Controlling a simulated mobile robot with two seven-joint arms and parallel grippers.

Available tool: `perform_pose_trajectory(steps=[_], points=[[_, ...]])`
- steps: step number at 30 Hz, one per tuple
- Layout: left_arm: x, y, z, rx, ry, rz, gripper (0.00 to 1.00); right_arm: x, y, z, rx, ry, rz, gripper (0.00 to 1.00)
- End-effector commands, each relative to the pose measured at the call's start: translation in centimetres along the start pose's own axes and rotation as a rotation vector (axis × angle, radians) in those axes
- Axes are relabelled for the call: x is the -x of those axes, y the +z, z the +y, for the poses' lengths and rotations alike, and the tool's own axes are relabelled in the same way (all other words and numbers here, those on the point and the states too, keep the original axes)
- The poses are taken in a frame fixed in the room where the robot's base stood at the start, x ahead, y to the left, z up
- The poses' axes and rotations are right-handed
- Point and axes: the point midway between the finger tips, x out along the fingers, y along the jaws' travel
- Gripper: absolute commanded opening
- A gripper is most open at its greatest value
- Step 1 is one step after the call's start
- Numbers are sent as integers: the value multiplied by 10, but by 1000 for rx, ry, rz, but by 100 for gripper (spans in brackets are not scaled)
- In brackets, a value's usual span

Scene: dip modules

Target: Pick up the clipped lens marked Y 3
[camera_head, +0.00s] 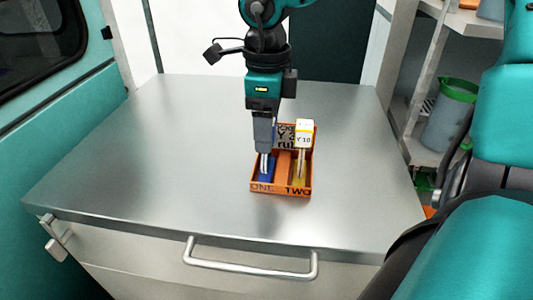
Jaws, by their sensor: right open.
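An orange tray (283,191) lettered ONE and TWO at its front stands on the metal counter. A white block marked Y 10 (304,135) stands upright over the right side. My right gripper (263,163) points down at the left compartment, open, its fingertips close to the blue part; contact is unclear. My left gripper is not in view.
The metal counter (170,150) is clear around the tray. A handle (250,265) sticks out from its front. Shelving with a grey-green bucket (450,120) stands at the right. A teal wall with a window borders the left.

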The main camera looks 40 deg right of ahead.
Motion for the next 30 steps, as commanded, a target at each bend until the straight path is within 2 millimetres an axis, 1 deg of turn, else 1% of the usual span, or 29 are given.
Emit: perform_pose_trajectory(steps=[4,25,30], points=[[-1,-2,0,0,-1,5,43,0,0,0,0,0,0,67],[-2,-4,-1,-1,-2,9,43,1,0,0,-1,-1,0,0],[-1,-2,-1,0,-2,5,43,1,0,0,0,-1,-1,0]])
